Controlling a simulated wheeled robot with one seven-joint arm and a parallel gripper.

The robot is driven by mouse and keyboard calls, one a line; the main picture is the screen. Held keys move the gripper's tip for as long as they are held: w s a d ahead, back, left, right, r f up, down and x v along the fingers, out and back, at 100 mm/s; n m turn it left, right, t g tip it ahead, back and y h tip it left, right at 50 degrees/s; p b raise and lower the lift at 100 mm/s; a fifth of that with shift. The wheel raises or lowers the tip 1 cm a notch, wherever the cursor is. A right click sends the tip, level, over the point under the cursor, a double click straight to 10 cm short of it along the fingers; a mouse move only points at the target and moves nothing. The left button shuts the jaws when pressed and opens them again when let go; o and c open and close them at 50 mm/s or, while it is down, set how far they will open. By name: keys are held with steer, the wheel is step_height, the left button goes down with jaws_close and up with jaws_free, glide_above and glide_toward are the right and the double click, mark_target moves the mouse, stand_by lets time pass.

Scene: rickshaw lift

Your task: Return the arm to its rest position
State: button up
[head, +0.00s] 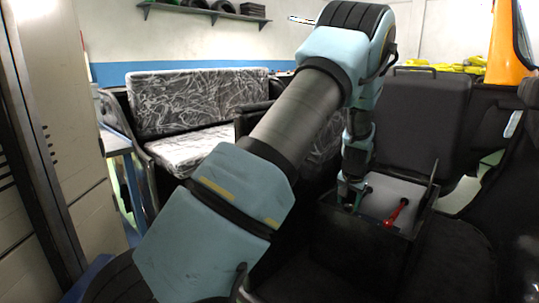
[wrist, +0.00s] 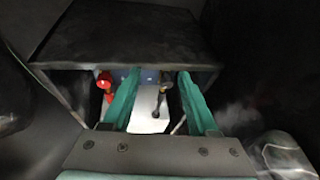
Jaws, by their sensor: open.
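My arm reaches forward across the head view and bends down to a dark box (head: 350,245). My gripper (head: 352,198) is at the left part of the box's opening; in the wrist view its two green fingers (wrist: 158,76) are spread apart. A light grey block (wrist: 146,100) sits inside the box. A red clamp-like part (wrist: 104,82) shows left of the fingers and in the head view (head: 397,212). A black part with a yellow band (wrist: 162,88) shows between the fingers, with clear space on both sides. Contact with the box cannot be told.
A dark seat back (head: 425,110) stands behind the box. A black-and-white patterned bench (head: 195,100) is at the back left. Tall cabinets (head: 60,110) stand at the left. An orange post (head: 503,45) is at the right.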

steer(key=s+a+r+n+g, duration=0.1)
steer(key=s+a+r, duration=0.2)
steer(key=a, duration=0.4)
steer(key=s+a+r+n, duration=0.2)
steer(key=s+a, duration=0.1)
steer(key=a, duration=0.4)
steer(key=s+a+r+n+g, duration=0.1)
steer(key=s+a+r, duration=0.2)
steer(key=a, duration=0.4)
steer(key=s+a+r+n+y, duration=0.1)
steer(key=s+a+n, duration=0.1)
steer(key=s+a, duration=0.5)
steer(key=s+a+r+n, duration=0.1)
steer(key=s+a, duration=0.4)
steer(key=s, duration=0.4)
steer(key=w+p+v, duration=0.3)
steer(key=p+v, duration=1.1)
steer(key=shift+w+d+r+g+p, duration=0.15)
steer(key=shift+d+r+g+p, duration=0.25)
steer(key=shift+r, duration=0.1)
